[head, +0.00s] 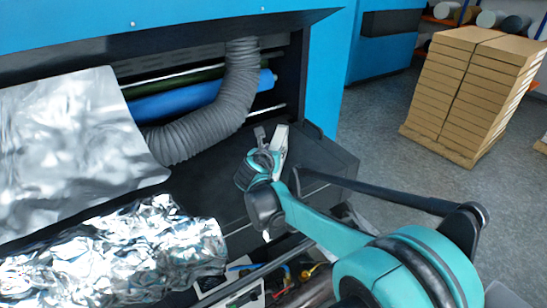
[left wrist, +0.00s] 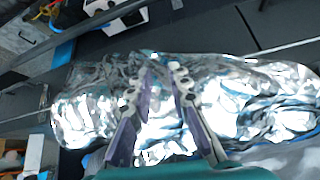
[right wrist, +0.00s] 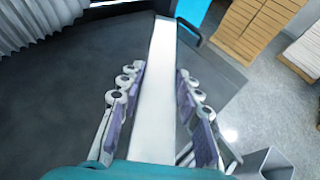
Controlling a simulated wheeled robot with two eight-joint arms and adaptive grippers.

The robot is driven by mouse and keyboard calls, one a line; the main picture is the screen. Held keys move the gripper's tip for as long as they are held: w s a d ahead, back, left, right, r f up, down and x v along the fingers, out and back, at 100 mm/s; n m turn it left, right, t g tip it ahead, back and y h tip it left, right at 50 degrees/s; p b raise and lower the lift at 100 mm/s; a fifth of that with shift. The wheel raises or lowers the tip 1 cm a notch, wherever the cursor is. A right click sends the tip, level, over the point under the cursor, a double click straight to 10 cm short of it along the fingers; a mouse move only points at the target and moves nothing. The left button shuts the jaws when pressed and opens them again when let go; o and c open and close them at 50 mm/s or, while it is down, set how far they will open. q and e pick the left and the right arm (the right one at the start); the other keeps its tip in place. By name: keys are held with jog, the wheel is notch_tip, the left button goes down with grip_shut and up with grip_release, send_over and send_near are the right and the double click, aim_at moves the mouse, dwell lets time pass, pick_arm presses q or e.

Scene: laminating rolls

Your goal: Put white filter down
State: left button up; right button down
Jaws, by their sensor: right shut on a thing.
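The white filter (right wrist: 160,100) is a long white bar. In the right wrist view it runs lengthwise between the fingers of my right gripper (right wrist: 160,78), which is shut on it. In the head view the right gripper (head: 268,142) is over the dark machine ledge, and a white end of the filter (head: 282,141) shows past the fingers. I cannot tell whether the filter touches the ledge. My left gripper (left wrist: 165,72) shows only in its wrist view, partly open, with its fingers apart above crumpled silver foil (left wrist: 235,105).
The dark ledge (head: 222,200) around the right gripper has bare room. A grey ribbed hose (head: 215,115) and a blue roller (head: 175,103) are behind it. A smooth silver sheet (head: 75,145) and the foil bundle (head: 120,255) lie at left. Stacked boxes (head: 470,90) stand at right.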

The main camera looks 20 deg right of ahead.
notch_tip(320, 180, down, 2)
jog(key=shift+f, duration=0.25)
jog(key=shift+w+f, duration=0.1)
jog(key=shift+f, duration=0.1)
jog(key=shift+f, duration=0.15)
jog(key=c, duration=1.1)
grip_release()
jog(key=shift+o, duration=0.2)
